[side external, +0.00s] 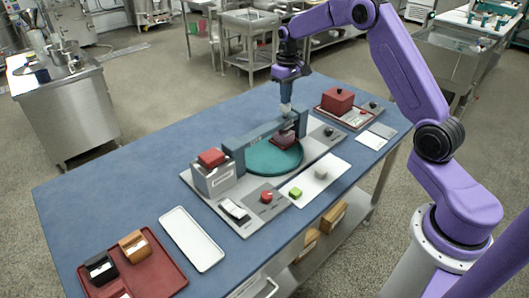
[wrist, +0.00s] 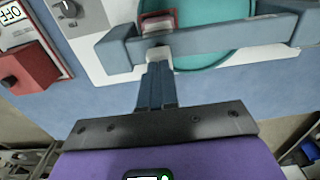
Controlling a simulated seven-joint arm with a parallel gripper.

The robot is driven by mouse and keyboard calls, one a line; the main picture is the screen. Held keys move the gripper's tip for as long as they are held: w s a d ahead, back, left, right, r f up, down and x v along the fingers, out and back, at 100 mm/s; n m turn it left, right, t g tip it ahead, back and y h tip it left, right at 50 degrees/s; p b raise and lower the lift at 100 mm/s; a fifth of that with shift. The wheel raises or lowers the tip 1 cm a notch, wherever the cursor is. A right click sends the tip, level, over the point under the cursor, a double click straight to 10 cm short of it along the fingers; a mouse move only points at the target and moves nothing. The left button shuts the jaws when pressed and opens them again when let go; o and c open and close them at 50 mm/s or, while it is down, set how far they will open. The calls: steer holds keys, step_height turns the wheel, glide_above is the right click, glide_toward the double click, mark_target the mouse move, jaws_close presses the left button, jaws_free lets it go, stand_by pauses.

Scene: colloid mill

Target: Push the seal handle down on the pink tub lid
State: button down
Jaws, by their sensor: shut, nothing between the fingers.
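My gripper (side external: 286,112) is shut and points down at the far end of the blue-grey bar, above the teal disc (side external: 262,162). In the wrist view my gripper (wrist: 158,65) has its fingers together, with tips close to the bar (wrist: 215,38).
The bar (side external: 255,137) spans the disc on a grey base. A red box (side external: 338,99) stands on a panel beyond my gripper. An empty white tray (side external: 192,239) and a red tray (side external: 165,277) lie at the near left. The blue table's left is clear.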

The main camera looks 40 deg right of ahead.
steer(key=shift+f, duration=0.85)
stand_by(0.7)
steer(key=shift+r, duration=3.85)
steer(key=shift+r, duration=0.95)
stand_by(1.8)
